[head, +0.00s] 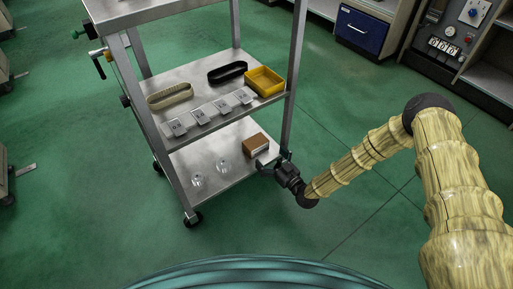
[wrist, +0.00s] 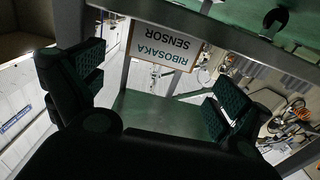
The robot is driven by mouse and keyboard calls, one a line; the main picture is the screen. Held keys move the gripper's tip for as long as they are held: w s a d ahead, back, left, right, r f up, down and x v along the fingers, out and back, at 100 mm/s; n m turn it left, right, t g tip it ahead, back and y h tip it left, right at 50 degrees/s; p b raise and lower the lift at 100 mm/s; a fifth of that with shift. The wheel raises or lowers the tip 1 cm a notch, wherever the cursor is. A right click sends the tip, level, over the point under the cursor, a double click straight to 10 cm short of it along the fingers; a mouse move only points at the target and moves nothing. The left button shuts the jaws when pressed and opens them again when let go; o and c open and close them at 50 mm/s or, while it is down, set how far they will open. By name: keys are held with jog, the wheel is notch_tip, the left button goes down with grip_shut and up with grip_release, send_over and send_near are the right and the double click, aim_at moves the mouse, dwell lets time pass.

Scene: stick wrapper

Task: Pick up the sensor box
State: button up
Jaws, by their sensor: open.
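The sensor box (head: 254,144) is a small brown box with a pale front face, on the lower shelf of the metal cart near its right end. In the wrist view the sensor box (wrist: 166,46) shows a white face with upside-down "RIBOSAKA SENSOR" lettering and a brown edge. My gripper (head: 274,166) is at the right edge of the lower shelf, just in front of and to the right of the box. In the wrist view my gripper (wrist: 155,95) is open and empty. The box lies beyond the gap between its fingers, and I see no contact.
The metal cart's right post (head: 294,85) rises close to my gripper. Two clear glass items (head: 210,175) stand on the lower shelf, left of the box. The middle shelf holds a yellow tray (head: 265,81), a black tray (head: 228,72), a beige tray (head: 170,96) and several grey plates.

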aim_at(256, 141)
jog(key=b+x, duration=0.3)
jog(key=x, duration=0.3)
jog(key=shift+a, duration=0.1)
jog(key=shift+r+b+x, duration=0.1)
jog(key=shift+b+x, duration=0.4)
jog(key=shift+x, duration=0.45)
jog(key=shift+r+b+x, duration=0.15)
jog(key=shift+b+x, duration=0.3)
jog(key=shift+x, duration=0.5)
jog(key=c, duration=0.9)
jog(key=shift+o, duration=0.2)
